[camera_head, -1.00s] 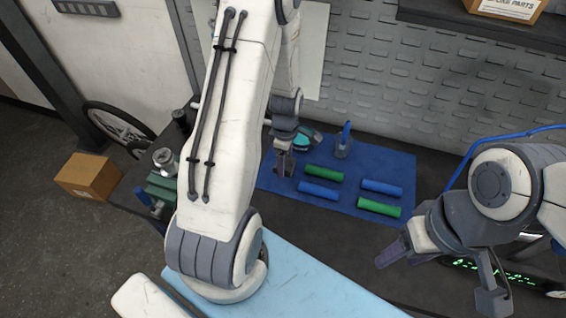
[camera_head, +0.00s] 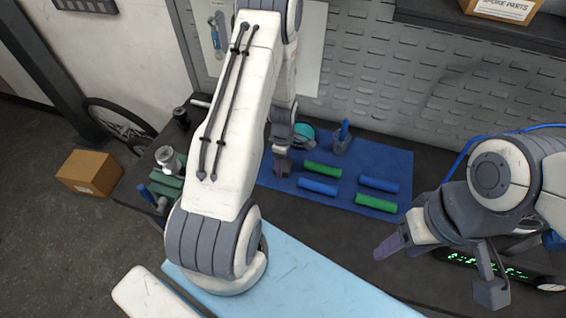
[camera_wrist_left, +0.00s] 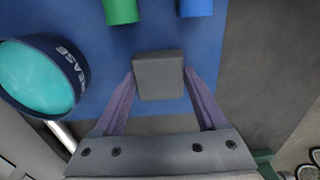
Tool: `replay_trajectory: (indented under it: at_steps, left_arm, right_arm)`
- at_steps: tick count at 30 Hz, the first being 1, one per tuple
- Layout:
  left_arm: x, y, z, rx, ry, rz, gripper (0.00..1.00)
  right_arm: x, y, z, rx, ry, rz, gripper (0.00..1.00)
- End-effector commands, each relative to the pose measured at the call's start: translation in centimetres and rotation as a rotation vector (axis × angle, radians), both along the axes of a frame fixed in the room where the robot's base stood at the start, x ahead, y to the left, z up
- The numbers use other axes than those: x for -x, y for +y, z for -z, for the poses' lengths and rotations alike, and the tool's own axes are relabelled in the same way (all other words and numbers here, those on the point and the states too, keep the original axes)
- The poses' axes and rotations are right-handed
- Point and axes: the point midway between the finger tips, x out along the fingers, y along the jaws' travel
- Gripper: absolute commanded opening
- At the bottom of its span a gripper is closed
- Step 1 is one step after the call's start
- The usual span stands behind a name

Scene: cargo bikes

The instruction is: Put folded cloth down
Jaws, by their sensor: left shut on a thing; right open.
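My left gripper (camera_head: 282,168) is low over the left part of the blue mat (camera_head: 398,156), pointing down. In the left wrist view its two fingers (camera_wrist_left: 158,88) are closed on the sides of a grey, square folded cloth (camera_wrist_left: 159,75). The cloth is over the mat; whether it touches the mat I cannot tell. In the head view the cloth is hard to make out below the fingers. My right gripper (camera_head: 438,268) is open and empty at the right, over the front part of the dark bench.
A teal grease tub (camera_head: 303,133) stands beside my left gripper, and at the left in its wrist view (camera_wrist_left: 38,80). A vise (camera_head: 167,170) is at the left.

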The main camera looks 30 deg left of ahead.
Motion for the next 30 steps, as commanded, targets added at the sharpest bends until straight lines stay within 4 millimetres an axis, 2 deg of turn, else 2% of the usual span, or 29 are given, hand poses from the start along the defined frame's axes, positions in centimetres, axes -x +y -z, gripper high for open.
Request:
replay_trajectory:
  at_steps: [1,2,3,14,19,30]
  left_arm:
    - [0.0,0.0,0.1,0.0,0.0,0.0,0.81]
    - [0.0,0.0,0.1,0.0,0.0,0.0,0.93]
    - [0.0,0.0,0.1,0.0,0.0,0.0,1.0]
    - [-0.1,0.0,-0.6,-0.001,-0.002,0.0,1.0]
    - [-0.1,0.0,-3.0,-0.001,-0.006,0.001,1.0]
    - [-0.1,-0.1,-10.1,-0.001,-0.005,0.0,1.0]
  right_arm:
    - [0.0,0.0,0.2,0.0,0.0,0.0,0.57]
    - [0.0,0.0,0.1,0.0,0.0,0.0,0.57]
    - [0.0,0.0,0.1,0.0,0.0,0.0,0.57]
    - [0.0,0.0,-0.2,0.0,0.0,0.0,0.57]
    - [0.0,0.0,0.8,0.0,0.0,0.0,0.57]
    - [0.0,0.0,2.4,0.0,0.0,-0.001,0.57]
